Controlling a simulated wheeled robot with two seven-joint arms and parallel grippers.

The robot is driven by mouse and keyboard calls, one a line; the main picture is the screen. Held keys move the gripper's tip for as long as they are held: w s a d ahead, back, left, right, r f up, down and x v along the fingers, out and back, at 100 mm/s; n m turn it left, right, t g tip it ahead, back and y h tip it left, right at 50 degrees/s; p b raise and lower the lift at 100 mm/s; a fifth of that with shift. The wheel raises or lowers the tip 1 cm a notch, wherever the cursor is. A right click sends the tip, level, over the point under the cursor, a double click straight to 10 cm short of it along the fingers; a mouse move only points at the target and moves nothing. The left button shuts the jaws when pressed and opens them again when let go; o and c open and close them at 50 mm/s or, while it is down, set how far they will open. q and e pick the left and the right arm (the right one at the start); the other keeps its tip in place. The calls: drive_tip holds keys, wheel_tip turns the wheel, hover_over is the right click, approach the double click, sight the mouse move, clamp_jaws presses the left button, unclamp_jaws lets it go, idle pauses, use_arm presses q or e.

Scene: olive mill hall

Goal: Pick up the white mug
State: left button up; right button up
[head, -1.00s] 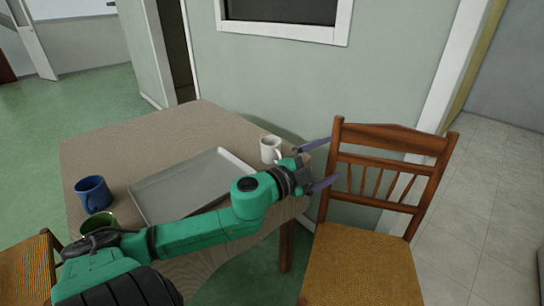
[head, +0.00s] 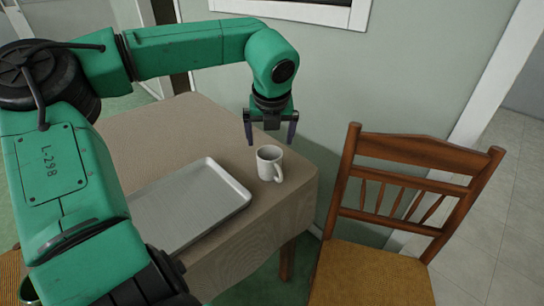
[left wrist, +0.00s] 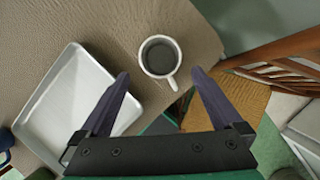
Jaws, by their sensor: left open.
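The white mug (head: 268,163) stands upright near the right corner of the table (head: 150,125), its handle toward the lower right in the head view. My left gripper (head: 269,138) points down above and a little behind the mug in the head view. Its fingers are apart and nothing is between them. In the left wrist view the mug (left wrist: 159,55) lies just beyond the fingertips of the left gripper (left wrist: 159,76), with its handle toward the gripper. The mug looks dark inside. My right gripper is not in view.
A grey-white tray (head: 238,203) lies on the table left of the mug. A wooden chair (head: 375,265) with a woven seat stands to the right of the table. A blue mug (left wrist: 5,145) shows partly at the left wrist view's edge. A wall is behind the table.

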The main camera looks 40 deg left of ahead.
sight(269, 162)
use_arm(q)
drive_tip(key=x, duration=1.1)
drive_tip(key=shift+f+p, duration=0.3)
drive_tip(key=shift+f, duration=0.15)
drive_tip(key=shift+r, duration=0.1)
drive_tip(key=c, duration=1.4)
